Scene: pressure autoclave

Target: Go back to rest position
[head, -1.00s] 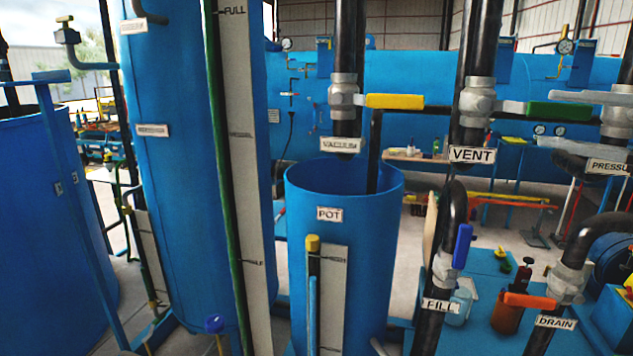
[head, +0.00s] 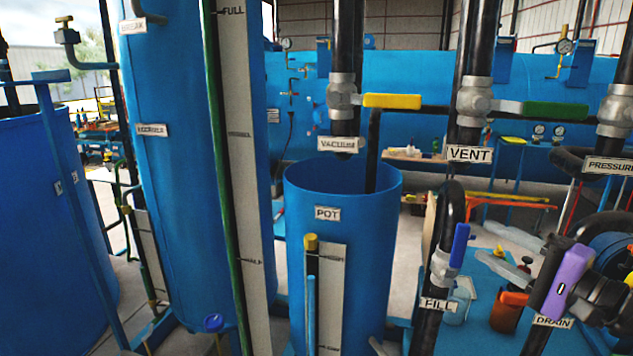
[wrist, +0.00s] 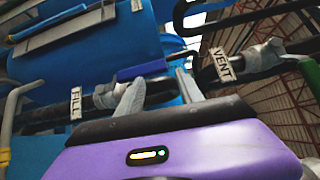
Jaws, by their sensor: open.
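My gripper (head: 484,239) is at the lower right of the head view, with its purple body beside the DRAIN label (head: 553,321). Its two grey fingers point left, apart and with nothing between them. In the wrist view, the fingers (wrist: 160,88) are also spread and empty. The blue fill lever (wrist: 142,71) shows beyond them, with the FILL label (wrist: 76,103) to the left and the VENT label (wrist: 222,64) to the right. Whether the fingers touch any pipe cannot be told.
Black pipes carry a yellow vacuum lever (head: 392,101), a green vent lever (head: 556,111) and a blue fill lever (head: 460,245). The open blue pot (head: 360,260) stands in the middle. A tall blue tank (head: 180,190) is to its left. Vertical pipes crowd the right side.

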